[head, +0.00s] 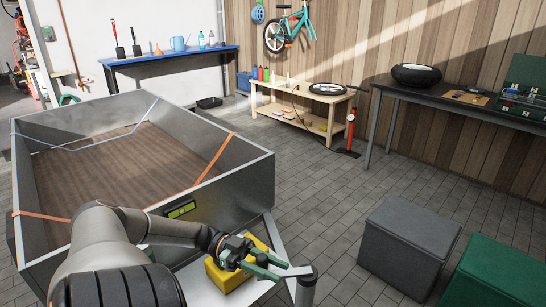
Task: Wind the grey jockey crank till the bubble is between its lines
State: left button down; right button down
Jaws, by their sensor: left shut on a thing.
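The grey jockey crank (289,272) shows as a light grey arm at the top of a dark jockey post (306,292), at the front of the trailer. My left gripper (252,259), with green fingers, is shut at the crank's left end; the fingers hide the part they hold. A yellow-green level vial (181,210) is fixed on the trailer's grey front wall, left of the gripper. Dark marks show in it, but it is too small to tell where the bubble stands against its lines. My right gripper is out of view.
A yellow box (228,276) sits right under my left gripper. The trailer (253,170) with orange and blue straps fills the left. A grey box (408,245) and a green box (500,272) stand to the right. The tiled floor between is clear.

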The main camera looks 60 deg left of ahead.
pick_arm(q)
jog(key=shift+s+f, duration=0.15)
jog(key=shift+f, duration=0.25)
jog(key=c, duration=0.8)
grip_release()
jog(key=shift+a, duration=0.15)
jog(key=shift+o, duration=1.3)
jog(key=shift+r, duration=0.2)
jog(key=b+v, duration=0.2)
jog(key=v, duration=1)
jog(key=shift+a+b, duration=0.15)
jog(key=shift+b, duration=0.2)
